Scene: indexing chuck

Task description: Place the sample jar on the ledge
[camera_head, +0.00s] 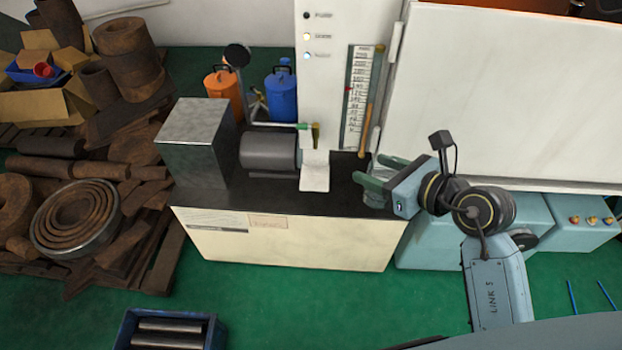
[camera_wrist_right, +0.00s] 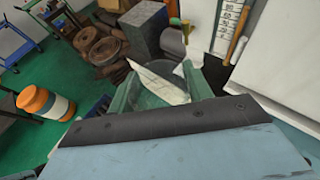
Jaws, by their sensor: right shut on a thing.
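My right gripper (camera_head: 374,170) reaches in from the right over the right end of the machine's dark top. Its two green fingers point left and are shut on a greyish, see-through thing, likely the sample jar (camera_head: 383,172). In the right wrist view the fingers (camera_wrist_right: 158,90) sit on either side of the jar (camera_wrist_right: 148,100), and a pale, pointed white shape shows behind or through it. The jar's outline is partly hidden by the fingers. I cannot tell for sure which surface is the ledge. My left gripper is not in view.
The dark machine top (camera_head: 265,200) carries a grey metal block (camera_head: 195,140), a dark cylinder (camera_head: 268,150) and a white upright piece (camera_head: 315,172). A white panel with a scale (camera_head: 358,100) stands behind. Rusty scrap (camera_head: 90,210) lies left.

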